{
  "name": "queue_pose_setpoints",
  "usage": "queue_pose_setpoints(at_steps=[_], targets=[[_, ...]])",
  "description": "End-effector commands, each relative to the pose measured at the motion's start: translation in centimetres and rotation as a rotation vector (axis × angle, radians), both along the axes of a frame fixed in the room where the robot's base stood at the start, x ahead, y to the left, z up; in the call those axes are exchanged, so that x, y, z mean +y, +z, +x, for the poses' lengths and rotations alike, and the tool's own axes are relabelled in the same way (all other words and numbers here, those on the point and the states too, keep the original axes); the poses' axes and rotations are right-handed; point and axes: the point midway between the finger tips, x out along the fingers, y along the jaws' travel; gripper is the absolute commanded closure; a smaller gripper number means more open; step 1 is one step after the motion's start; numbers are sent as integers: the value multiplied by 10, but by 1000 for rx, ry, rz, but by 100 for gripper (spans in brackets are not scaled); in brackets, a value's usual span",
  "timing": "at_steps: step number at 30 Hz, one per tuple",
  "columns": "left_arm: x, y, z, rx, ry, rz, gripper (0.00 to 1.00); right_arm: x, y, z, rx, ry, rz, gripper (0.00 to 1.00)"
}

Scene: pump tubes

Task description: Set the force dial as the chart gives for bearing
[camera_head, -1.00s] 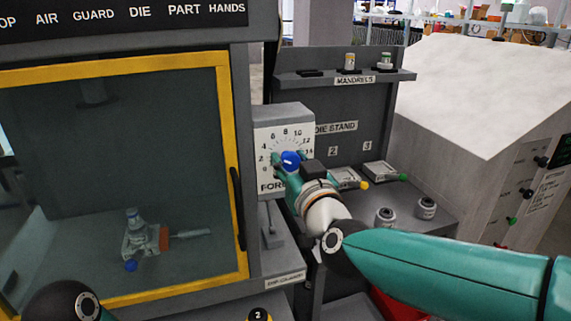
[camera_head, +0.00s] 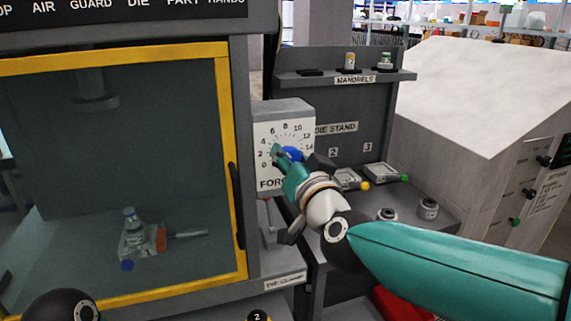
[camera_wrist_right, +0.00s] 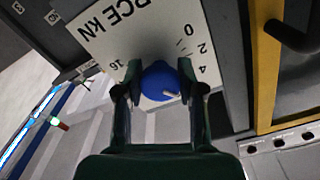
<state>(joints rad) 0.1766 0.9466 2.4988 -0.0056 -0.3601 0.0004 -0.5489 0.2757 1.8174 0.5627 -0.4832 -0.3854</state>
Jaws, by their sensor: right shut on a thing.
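The force dial's white face (camera_head: 266,135) carries numbers from 0 to at least 14, on a grey box right of the yellow-framed guard. Its blue knob (camera_head: 292,153) is partly behind my right gripper (camera_head: 283,154). In the right wrist view the blue knob (camera_wrist_right: 160,82) sits between the two fingers of my right gripper (camera_wrist_right: 160,88), which is shut on it. A short white mark on the knob points right and slightly down there; its exact reading cannot be told. A settings chart (camera_head: 553,187) hangs on the right-hand cabinet; its entries are too small to read.
The guard's yellow frame (camera_head: 233,190) and dark handle (camera_head: 237,205) stand close left of the dial. Behind the guard window sits a small fixture (camera_head: 135,238).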

Motion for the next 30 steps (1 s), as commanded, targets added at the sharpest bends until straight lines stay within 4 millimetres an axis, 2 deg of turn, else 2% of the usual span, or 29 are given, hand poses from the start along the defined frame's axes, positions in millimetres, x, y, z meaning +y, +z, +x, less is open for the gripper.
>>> queue_pose_setpoints(at_steps=[1, 9, 20, 21, 25, 30], targets=[[0, -3, 0, 0, 0, 0, 100, 3, -9, -1, 23, 8, 16, 97], [0, -6, 0, 0, 0, 0, 100, 3, -8, -1, 45, 6, 79, 97], [0, -6, 0, 0, 0, 0, 100, 2, -8, -1, 46, 6, 83, 97], [0, -6, 0, 0, 0, 0, 100, 3, -8, -1, 47, 7, 83, 57], [0, -5, 0, 0, 0, 0, 100, 2, -6, -1, 42, 6, 83, 37], [0, -5, 0, 0, 0, 0, 100, 1, -4, 0, 37, 4, 85, 37]])
